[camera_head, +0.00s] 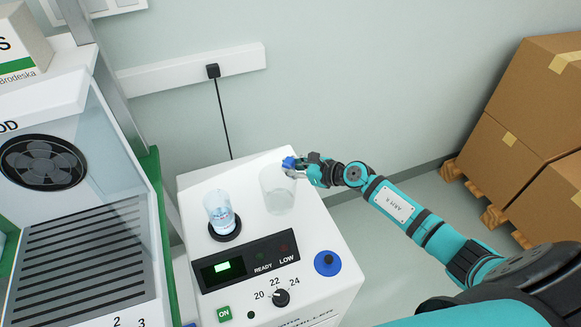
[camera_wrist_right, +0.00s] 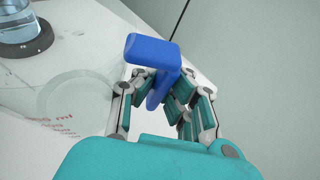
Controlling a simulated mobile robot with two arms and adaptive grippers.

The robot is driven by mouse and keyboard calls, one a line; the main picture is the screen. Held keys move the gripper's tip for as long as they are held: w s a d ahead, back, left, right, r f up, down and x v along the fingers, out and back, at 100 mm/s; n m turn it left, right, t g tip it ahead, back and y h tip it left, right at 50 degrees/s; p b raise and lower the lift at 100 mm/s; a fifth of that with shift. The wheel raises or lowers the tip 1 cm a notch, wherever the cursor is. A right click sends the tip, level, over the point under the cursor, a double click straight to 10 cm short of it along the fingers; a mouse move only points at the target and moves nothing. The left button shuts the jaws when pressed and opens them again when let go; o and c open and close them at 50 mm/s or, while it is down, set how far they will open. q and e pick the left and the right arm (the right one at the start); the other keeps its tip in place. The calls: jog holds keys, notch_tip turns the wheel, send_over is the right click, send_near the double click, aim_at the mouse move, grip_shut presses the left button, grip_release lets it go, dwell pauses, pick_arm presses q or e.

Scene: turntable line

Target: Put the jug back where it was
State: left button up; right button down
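The jug (camera_head: 277,192) is clear, with a blue handle, and looks upright at the back right of the white machine's top (camera_head: 254,218). I cannot tell whether its base touches the top or hangs just above it. My right gripper (camera_head: 296,168) reaches in from the right at the handle. In the right wrist view the blue handle (camera_wrist_right: 150,48) lies between the fingers of my gripper (camera_wrist_right: 165,95), which close on it from both sides. The jug's clear wall (camera_wrist_right: 75,95) shows left of the fingers. My left gripper is out of view.
A glass beaker with bluish liquid (camera_head: 219,213) stands on a dark round pad left of the jug. A fan cabinet (camera_head: 75,190) stands left; cardboard boxes (camera_head: 530,130) are right.

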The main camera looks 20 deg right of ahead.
jog(key=c, duration=1.5)
grip_release()
jog(key=shift+f, duration=0.1)
jog(key=shift+r+p, duration=0.3)
jog(key=shift+b+v, duration=0.7)
jog(key=shift+v, duration=5.25)
jog(key=shift+f, duration=0.1)
